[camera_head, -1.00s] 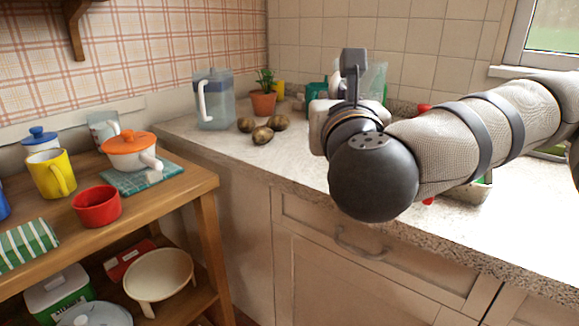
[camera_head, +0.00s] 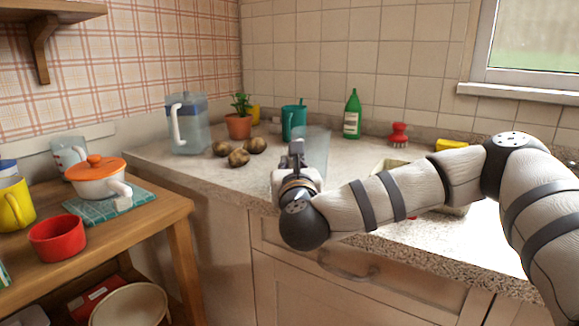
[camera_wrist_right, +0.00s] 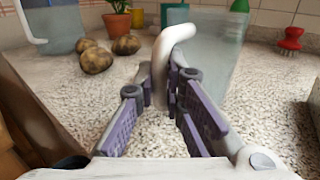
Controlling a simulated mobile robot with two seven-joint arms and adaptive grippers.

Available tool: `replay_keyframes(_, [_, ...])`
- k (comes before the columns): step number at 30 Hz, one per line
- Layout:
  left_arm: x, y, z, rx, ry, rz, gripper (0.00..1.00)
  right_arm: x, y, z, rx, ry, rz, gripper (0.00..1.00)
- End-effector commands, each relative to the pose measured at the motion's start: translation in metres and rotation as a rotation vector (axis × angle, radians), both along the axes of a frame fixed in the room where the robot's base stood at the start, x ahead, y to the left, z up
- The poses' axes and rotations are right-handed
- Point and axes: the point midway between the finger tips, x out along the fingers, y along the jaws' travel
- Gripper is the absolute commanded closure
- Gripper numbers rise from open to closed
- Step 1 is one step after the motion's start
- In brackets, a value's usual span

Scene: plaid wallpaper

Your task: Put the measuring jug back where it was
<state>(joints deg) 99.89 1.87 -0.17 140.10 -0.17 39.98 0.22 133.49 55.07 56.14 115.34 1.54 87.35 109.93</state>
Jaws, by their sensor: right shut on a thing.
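My right gripper (camera_head: 297,158) is over the front part of the counter. In the right wrist view the right gripper (camera_wrist_right: 170,90) is shut on the white handle of a clear jug, which I take as the measuring jug (camera_wrist_right: 212,62). The jug's see-through body (camera_head: 316,148) shows behind the gripper in the head view and looks upright. My gripper hides part of it, and I cannot tell whether its base touches the counter. My left gripper is not in view.
A lidded pitcher (camera_head: 187,128), several potatoes (camera_head: 238,157), a potted plant (camera_head: 239,122), a teal container (camera_head: 293,122) and a green bottle (camera_head: 352,115) stand behind. The wooden table (camera_head: 150,215) at left holds an orange-lidded pot (camera_head: 97,180), a red bowl (camera_head: 57,238) and another clear vessel (camera_head: 68,152).

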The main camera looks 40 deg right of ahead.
Motion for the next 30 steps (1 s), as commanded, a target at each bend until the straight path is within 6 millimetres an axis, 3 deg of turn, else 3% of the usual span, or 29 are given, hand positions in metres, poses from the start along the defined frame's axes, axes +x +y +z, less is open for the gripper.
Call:
replay_keyframes(10, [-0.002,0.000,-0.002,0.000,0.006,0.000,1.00,0.000,0.000,-0.005,0.001,-0.003,0.000,1.00])
replay_keyframes(11, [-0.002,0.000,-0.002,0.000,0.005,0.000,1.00,0.000,0.000,-0.004,0.002,-0.003,0.000,0.83])
replay_keyframes(13, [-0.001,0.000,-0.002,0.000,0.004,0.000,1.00,0.000,0.000,-0.003,0.002,-0.003,0.000,0.70])
replay_keyframes(24, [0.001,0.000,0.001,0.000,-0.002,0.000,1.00,-0.002,0.002,0.002,0.001,-0.005,0.001,0.70])
replay_keyframes(30, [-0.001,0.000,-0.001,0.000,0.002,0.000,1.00,-0.037,0.024,-0.002,0.002,-0.001,0.005,0.70])
